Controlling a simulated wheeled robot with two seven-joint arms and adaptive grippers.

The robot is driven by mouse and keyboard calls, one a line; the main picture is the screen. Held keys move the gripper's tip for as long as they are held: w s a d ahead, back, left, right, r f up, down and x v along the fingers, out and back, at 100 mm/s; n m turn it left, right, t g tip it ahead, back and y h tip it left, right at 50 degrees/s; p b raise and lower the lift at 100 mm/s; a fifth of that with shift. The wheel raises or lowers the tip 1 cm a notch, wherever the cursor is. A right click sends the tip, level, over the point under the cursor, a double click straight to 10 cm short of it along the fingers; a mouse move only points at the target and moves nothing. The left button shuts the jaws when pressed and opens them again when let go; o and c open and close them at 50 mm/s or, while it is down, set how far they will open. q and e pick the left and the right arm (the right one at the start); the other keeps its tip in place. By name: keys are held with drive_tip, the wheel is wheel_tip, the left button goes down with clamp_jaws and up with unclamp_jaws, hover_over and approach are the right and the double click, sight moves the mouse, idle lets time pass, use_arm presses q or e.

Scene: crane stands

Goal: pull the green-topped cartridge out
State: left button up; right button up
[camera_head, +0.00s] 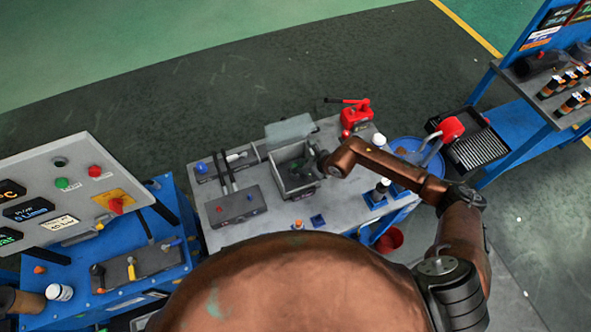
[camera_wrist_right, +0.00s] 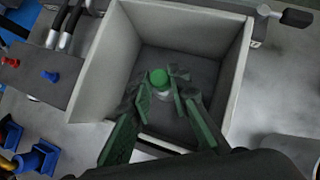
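The green-topped cartridge (camera_wrist_right: 159,78) stands inside an open grey box, with its round green cap up and a pale body below. The box (camera_head: 275,177) sits on the grey bench, and its wall also shows in the right wrist view (camera_wrist_right: 103,62). My right gripper (camera_head: 322,163) reaches into the box from the right. In the right wrist view its two green-padded fingers (camera_wrist_right: 162,90) are open, one on each side of the cartridge. Contact with it cannot be made out. The cartridge is too small to make out in the head view. My left gripper is not in view.
A raised grey lid (camera_head: 290,129) stands behind the box. A grey block with knobs (camera_head: 235,207) is left of it. A red can (camera_head: 355,116) and a blue drum (camera_head: 415,150) are to the right. A control panel (camera_head: 75,190) stands at far left.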

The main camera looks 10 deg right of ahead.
clamp_jaws()
drive_tip(key=shift+r, duration=0.15)
drive_tip(key=shift+r+p, duration=2.25)
drive_tip(key=shift+r, duration=1.15)
